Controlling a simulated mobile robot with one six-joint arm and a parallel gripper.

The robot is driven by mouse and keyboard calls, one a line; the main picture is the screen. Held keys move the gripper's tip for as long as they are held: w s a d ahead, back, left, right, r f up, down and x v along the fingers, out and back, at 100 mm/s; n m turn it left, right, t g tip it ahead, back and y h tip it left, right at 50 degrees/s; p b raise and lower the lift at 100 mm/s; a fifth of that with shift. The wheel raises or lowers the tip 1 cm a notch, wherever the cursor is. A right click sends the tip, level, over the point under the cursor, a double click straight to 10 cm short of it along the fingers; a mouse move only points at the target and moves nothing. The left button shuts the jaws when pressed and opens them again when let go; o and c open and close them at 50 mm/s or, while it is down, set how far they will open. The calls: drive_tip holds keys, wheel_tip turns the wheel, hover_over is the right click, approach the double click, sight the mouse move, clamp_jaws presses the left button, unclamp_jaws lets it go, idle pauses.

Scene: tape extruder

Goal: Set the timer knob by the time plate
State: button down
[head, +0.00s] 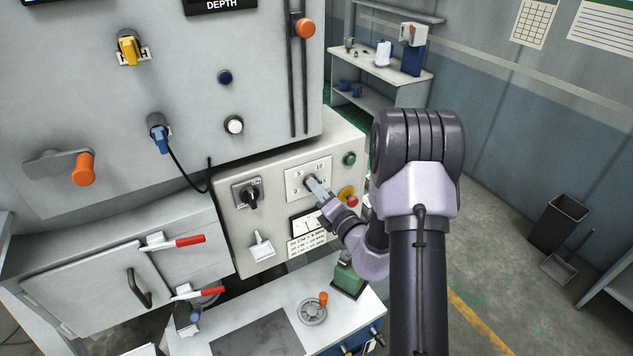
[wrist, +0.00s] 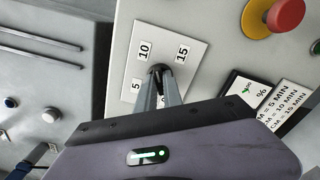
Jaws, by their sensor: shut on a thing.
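The timer knob (wrist: 157,69) is dark and sits in the middle of a white dial plate (wrist: 187,30) marked 5, 10 and 15. My gripper (wrist: 162,84) is shut on the knob, and its fingers hide most of it and the lower part of the dial. In the head view my gripper (head: 314,186) reaches the dial plate (head: 293,186) from the lower right. The pointer's exact direction cannot be told. The time plate (head: 307,244) is a white label below the dial. In the wrist view the time plate (wrist: 284,106) reads 5 MIN, 10 MIN and 15 MIN, partly cut off.
A black rotary switch (head: 249,195) is left of the dial. A red button on yellow (head: 347,196) and a green button (head: 349,159) are to its right. A percent meter (head: 304,224) is just below. A bench with a handwheel (head: 312,311) stands in front.

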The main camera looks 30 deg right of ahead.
drive_tip(key=m+p, duration=0.8)
drive_tip(key=m, duration=0.3)
drive_tip(key=shift+m, duration=0.4)
idle(0.4)
drive_tip(key=c, duration=1.5)
unclamp_jaws()
drive_tip(key=s+b, duration=0.1)
drive_tip(key=s, duration=0.4)
drive_tip(key=s+b, duration=0.1)
drive_tip(key=s, duration=0.5)
drive_tip(key=s+b, duration=0.1)
drive_tip(key=s, duration=0.5)
drive_tip(key=shift+s+d+b, duration=0.25)
drive_tip(key=shift+d+b, duration=0.05)
